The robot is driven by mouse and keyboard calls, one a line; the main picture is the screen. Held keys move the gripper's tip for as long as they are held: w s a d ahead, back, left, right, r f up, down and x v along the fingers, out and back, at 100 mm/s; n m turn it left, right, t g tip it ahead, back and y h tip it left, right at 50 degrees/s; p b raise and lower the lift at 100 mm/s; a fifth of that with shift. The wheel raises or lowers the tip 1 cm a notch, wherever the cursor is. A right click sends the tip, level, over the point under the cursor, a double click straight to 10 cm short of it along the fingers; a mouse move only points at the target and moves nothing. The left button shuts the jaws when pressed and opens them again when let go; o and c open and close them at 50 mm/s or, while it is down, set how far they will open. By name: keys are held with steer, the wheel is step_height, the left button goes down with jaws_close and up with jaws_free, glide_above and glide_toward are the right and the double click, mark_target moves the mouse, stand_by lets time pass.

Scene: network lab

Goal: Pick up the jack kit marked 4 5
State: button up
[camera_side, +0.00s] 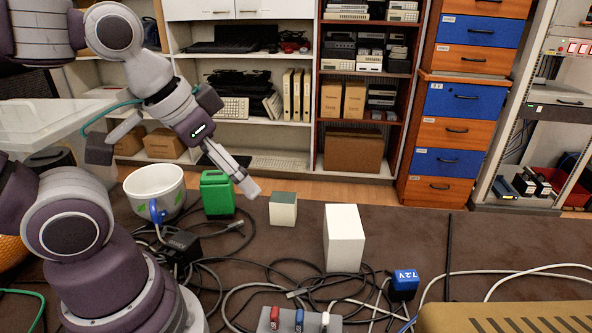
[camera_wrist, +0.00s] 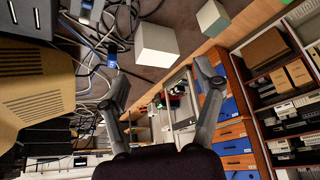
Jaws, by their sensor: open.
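No marking 4 5 is readable in either view, so I cannot tell which thing is the jack kit. A white box (camera_side: 344,238) stands on the dark table; it also shows in the wrist view (camera_wrist: 157,46). A smaller grey-green box (camera_side: 283,209) stands behind it to the left, also seen in the wrist view (camera_wrist: 213,18). A grey block with red, blue and white pieces (camera_side: 299,321) is at the front edge of the side view, partly cut off. My gripper (camera_side: 249,188) is open and empty above the table, left of the small box. Its fingers frame the wrist view (camera_wrist: 163,82).
A green canister (camera_side: 217,194) and a white pot (camera_side: 155,189) stand left of my gripper. Loose cables (camera_side: 262,274) cover the middle. A blue 7.2V battery (camera_side: 404,284) and a tan device (camera_side: 505,317) are at the right. The table's back right is mostly clear.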

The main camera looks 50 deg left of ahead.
steer(key=shift+o, duration=1.2)
steer(key=n+g+y, duration=0.2)
steer(key=n+y, duration=0.1)
steer(key=n, duration=0.6)
glide_toward(281, 197)
step_height(281, 197, down, 2)
steer(key=shift+g, duration=0.3)
steer(key=x, duration=0.5)
steer(key=shift+w+a+f, duration=0.1)
steer(key=shift+w+a, duration=0.2)
steer(key=shift+w, duration=0.2)
steer(key=x, duration=0.5)
steer(key=shift+w+d+f, duration=0.1)
steer(key=shift+w+f, duration=0.15)
steer(key=shift+f, duration=0.05)
steer(key=c, duration=1.3)
